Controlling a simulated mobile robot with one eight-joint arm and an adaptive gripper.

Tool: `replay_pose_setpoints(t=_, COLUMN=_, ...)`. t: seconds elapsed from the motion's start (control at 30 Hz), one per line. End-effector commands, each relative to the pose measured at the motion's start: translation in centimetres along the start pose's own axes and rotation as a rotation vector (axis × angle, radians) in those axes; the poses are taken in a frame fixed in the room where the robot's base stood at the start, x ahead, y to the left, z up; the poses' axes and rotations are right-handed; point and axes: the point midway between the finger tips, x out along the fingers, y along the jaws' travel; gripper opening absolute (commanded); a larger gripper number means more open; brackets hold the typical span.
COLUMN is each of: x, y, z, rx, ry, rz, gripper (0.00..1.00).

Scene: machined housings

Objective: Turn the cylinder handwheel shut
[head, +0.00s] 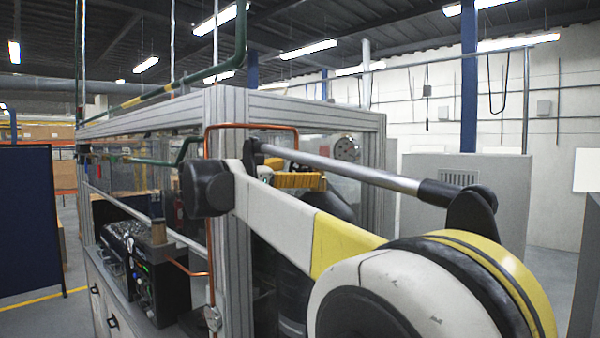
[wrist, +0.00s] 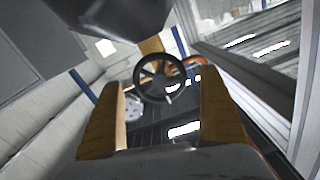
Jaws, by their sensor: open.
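A black spoked handwheel (wrist: 160,77) shows in the wrist view, ahead of my gripper and lined up between its fingertips. My gripper (wrist: 160,84) is open, with one orange-brown finger on each side and nothing held. The wheel appears beyond the fingertips, apart from them, though the exact gap is hard to judge. In the head view a dark cylinder body (head: 343,207) is partly visible behind my arm, inside the framed enclosure. The handwheel cannot be made out there, and my arm hides much of that area.
An aluminium-framed enclosure (head: 228,140) stands close around the work area, with a copper pipe (head: 207,230) along its corner post. Black equipment (head: 160,285) sits on the bench at left. A dark blue panel (head: 30,220) stands far left. Open floor shows between them.

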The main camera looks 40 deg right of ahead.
Motion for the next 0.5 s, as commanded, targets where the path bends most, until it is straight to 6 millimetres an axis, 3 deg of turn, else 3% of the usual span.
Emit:
replay_pose_setpoints(t=0.3, x=-7.2, y=-0.1, z=0.1, rx=0.0, ry=-0.002, rz=-0.006, gripper=0.9)
replay_pose_setpoints(t=0.5, x=-9.9, y=-0.1, z=0.0, rx=0.001, ry=-0.001, rz=-0.003, gripper=0.9)
